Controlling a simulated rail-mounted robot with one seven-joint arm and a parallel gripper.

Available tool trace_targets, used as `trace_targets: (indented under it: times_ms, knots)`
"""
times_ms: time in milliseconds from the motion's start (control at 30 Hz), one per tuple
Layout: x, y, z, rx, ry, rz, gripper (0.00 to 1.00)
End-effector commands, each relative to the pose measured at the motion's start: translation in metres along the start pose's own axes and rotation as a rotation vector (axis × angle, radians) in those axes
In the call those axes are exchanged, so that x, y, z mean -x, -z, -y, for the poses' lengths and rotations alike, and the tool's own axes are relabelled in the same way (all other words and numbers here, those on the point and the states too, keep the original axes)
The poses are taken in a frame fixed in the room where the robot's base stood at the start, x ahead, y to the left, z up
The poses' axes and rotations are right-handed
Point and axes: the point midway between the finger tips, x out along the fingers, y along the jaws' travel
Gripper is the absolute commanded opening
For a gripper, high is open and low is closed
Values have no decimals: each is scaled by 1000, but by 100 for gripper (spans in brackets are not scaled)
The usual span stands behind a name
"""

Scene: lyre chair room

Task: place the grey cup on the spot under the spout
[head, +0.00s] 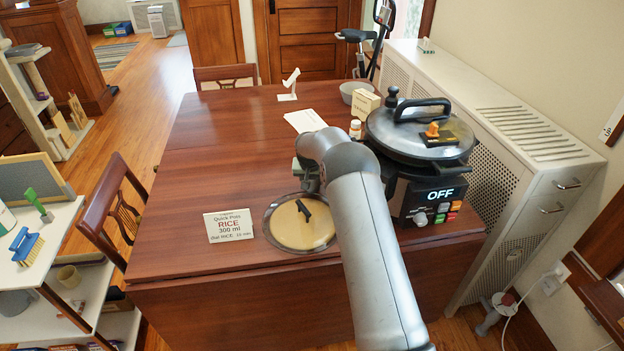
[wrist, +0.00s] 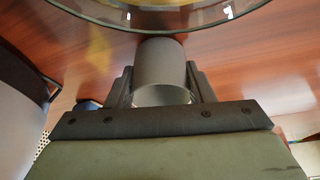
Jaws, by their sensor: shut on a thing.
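The grey cup (wrist: 160,65) is between the two dark fingers of my gripper (wrist: 161,88) in the wrist view. The gripper is shut on it, one finger on each side. Part of the cup's open rim shows near the palm. In the head view my arm hides the cup and most of the gripper, which is over the wooden table (head: 215,130) near the round glass lid. I cannot make out a spout or the spot under it in either view.
The round glass-rimmed lid (head: 285,238) lies beside the rice sign (head: 228,226); its rim (wrist: 95,22) seems to cross the wrist view. The cooker (head: 435,200) reads OFF, right of my arm.

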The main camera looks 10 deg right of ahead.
Motion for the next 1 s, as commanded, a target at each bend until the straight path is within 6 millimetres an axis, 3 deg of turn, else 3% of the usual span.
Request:
trace_targets:
  times_ms: [167, 200, 267, 667, 1000]
  knots:
    - [-4, -2, 0, 1, 0, 0, 22]
    - [-3, -2, 0, 1, 0, 0, 53]
    - [-3, -1, 0, 1, 0, 0, 70]
    - [4, 1, 0, 0, 0, -1, 70]
    - [72, 1, 0, 0, 1, -4, 70]
